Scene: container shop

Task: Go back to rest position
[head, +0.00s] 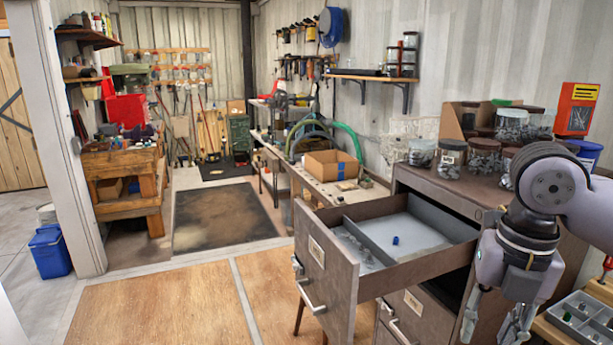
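My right arm comes in from the right edge, and its gripper (495,328) hangs fingers-down in front of the cabinet, right of the open drawer. Its two fingers are spread, and I see nothing held between them. The lowest part of the fingers is close to the bottom edge of the head view. My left arm and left gripper are out of view.
The open top drawer (331,257) juts out beside my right gripper, with a small blue piece (395,240) inside. A grey parts tray (592,312) lies at lower right. Glass jars (450,160) stand on the cabinet (430,183). The wooden floor (160,300) at left is clear.

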